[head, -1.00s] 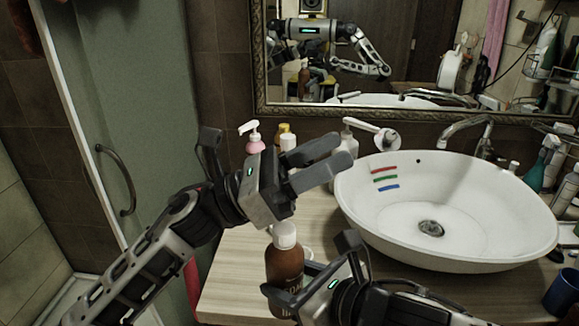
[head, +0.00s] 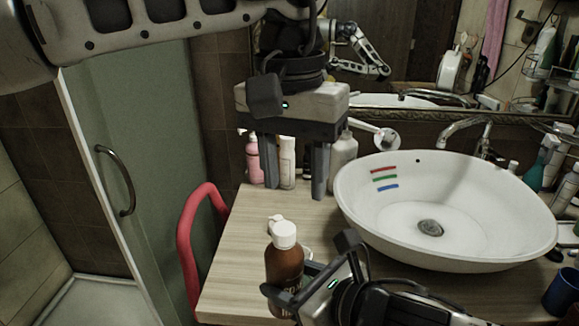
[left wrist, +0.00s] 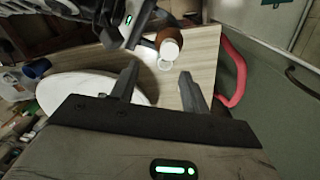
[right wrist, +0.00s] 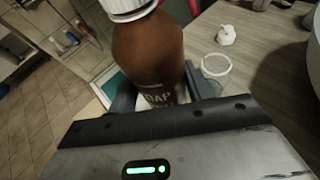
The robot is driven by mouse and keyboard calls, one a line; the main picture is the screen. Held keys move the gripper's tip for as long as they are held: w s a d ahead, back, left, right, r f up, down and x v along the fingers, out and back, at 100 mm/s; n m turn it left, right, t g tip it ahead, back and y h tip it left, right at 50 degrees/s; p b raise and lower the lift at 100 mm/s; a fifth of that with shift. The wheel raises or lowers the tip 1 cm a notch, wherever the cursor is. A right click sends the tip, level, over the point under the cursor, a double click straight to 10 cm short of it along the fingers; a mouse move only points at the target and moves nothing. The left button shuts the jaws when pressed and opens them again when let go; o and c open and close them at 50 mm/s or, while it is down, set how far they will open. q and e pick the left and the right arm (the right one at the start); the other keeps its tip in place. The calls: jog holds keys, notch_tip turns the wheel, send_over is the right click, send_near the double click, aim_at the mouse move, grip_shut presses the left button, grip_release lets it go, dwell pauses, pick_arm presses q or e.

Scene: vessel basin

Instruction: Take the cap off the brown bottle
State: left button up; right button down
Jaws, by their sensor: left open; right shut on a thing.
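The brown bottle (head: 284,270) stands upright at the near edge of the counter, with its white cap (head: 284,234) on top. My right gripper (head: 290,298) is shut around the bottle's body, which also fills the right wrist view (right wrist: 147,55). My left gripper (head: 294,190) is open and empty, pointing down above and behind the bottle, clear of the cap. In the left wrist view the white cap (left wrist: 169,49) lies beyond the two open fingers (left wrist: 157,90).
A white basin (head: 450,220) stands at right. Pink (head: 253,160) and white bottles (head: 342,160) stand behind. A red rail (head: 185,245) is at left.

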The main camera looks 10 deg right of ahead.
aim_at(289, 227)
pick_arm(q)
jog(key=shift+w+a, duration=0.1)
jog(key=shift+a, duration=0.2)
jog(key=shift+f+y, duration=0.3)
jog(key=shift+f, duration=0.1)
notch_tip(289, 227, down, 7)
grip_shut()
jog(key=shift+d, duration=0.1)
